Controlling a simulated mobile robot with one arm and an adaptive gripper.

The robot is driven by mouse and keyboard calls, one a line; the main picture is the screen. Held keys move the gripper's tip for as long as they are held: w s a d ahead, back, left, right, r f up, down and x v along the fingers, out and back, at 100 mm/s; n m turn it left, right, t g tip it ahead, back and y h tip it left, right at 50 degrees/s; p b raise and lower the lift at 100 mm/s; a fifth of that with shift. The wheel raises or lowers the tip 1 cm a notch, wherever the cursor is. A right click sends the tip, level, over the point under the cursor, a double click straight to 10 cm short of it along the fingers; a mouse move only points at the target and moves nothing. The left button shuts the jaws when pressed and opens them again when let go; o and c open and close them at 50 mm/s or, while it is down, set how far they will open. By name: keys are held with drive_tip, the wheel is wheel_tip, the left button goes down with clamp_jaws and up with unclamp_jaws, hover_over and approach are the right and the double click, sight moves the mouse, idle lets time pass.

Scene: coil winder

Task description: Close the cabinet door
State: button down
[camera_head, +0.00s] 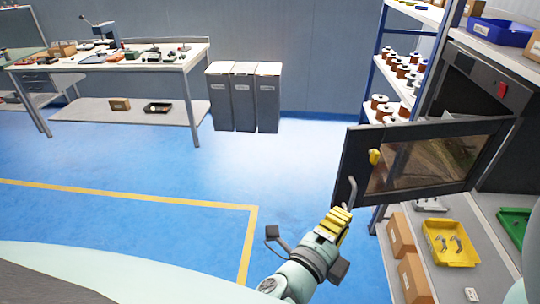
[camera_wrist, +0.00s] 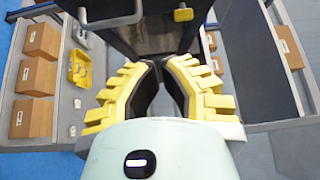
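The cabinet door (camera_head: 362,195) is a dark framed panel with a brown see-through window, and it stands swung open at the right. A grey bar handle (camera_head: 352,190) is at its lower left edge, with a yellow latch knob (camera_head: 375,157) above it. My gripper (camera_head: 341,214), with yellow ribbed fingers, is just below and left of the handle. In the wrist view the fingertips (camera_wrist: 161,61) come together with nothing visible between them. The handle (camera_wrist: 112,23) shows beyond them at upper left, and the knob (camera_wrist: 183,14) at upper right. Any contact with the door cannot be told.
The dark cabinet (camera_head: 492,85) is behind the door. A lower shelf holds cardboard boxes (camera_head: 413,278), a yellow bin (camera_head: 450,243) and a green bin (camera_head: 515,226). A blue-framed rack with spools (camera_head: 380,103) stands behind. Blue floor (camera_head: 150,165) is clear at left.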

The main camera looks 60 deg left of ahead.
drive_tip(key=s+a+f, duration=0.1)
drive_tip(key=f, duration=0.1)
drive_tip(key=p, duration=0.3)
approach(350, 176)
drive_tip(key=w, duration=0.5)
drive_tip(key=shift+w+a+r+g+y, duration=0.1)
drive_tip(key=shift+w+a+g+y, duration=0.1)
drive_tip(key=shift+w+a, duration=0.15)
drive_tip(key=shift+w+a+r+g+y, duration=0.15)
drive_tip(key=shift+w+a+y, duration=0.1)
drive_tip(key=shift+a, duration=0.2)
drive_tip(key=shift+f, duration=0.1)
